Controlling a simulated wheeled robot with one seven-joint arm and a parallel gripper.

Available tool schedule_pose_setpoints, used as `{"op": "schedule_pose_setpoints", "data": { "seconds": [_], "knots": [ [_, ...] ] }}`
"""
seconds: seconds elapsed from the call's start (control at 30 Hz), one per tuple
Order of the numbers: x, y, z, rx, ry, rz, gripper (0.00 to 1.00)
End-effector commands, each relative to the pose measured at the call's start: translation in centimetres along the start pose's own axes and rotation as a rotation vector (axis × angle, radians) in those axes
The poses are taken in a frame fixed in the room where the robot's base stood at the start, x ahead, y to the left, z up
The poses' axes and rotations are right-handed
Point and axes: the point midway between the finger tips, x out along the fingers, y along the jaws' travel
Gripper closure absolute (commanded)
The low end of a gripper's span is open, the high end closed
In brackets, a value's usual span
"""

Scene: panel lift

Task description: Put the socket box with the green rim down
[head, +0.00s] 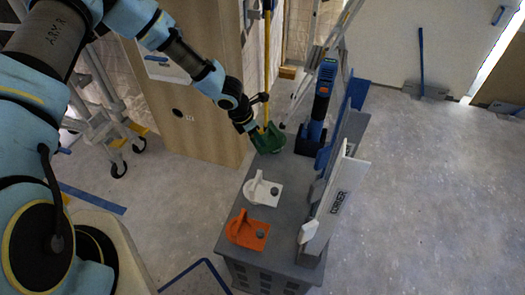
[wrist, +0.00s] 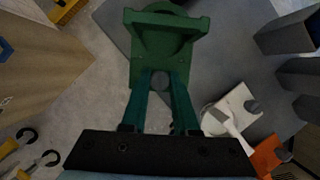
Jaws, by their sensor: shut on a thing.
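The green piece (head: 268,143) is at the far left end of the grey cabinet top, under my gripper (head: 256,133). In the wrist view the green piece (wrist: 165,38) has a square plate and a rounded part, and my gripper (wrist: 160,82) is shut on its near end. It lies over the cabinet's corner, partly above the floor in that view. I cannot tell whether it touches the top. Its far side is hidden.
On the grey cabinet (head: 231,229) stand a white piece (head: 262,190) and an orange piece (head: 246,231) of similar shape. A blue and black tool (head: 318,105) and upright panels (head: 338,205) fill the right side. A wooden panel (head: 185,110) stands left.

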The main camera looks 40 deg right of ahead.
Motion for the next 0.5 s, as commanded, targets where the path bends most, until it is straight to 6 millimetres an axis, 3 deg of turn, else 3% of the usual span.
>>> {"op": "schedule_pose_setpoints", "data": {
  "seconds": [0.27,0.5],
  "knots": [
    [3.3,0.0,-1.5,-0.001,0.001,-0.001,1.00],
    [3.7,0.1,-1.6,0.001,0.000,0.001,1.00]
  ]
}}
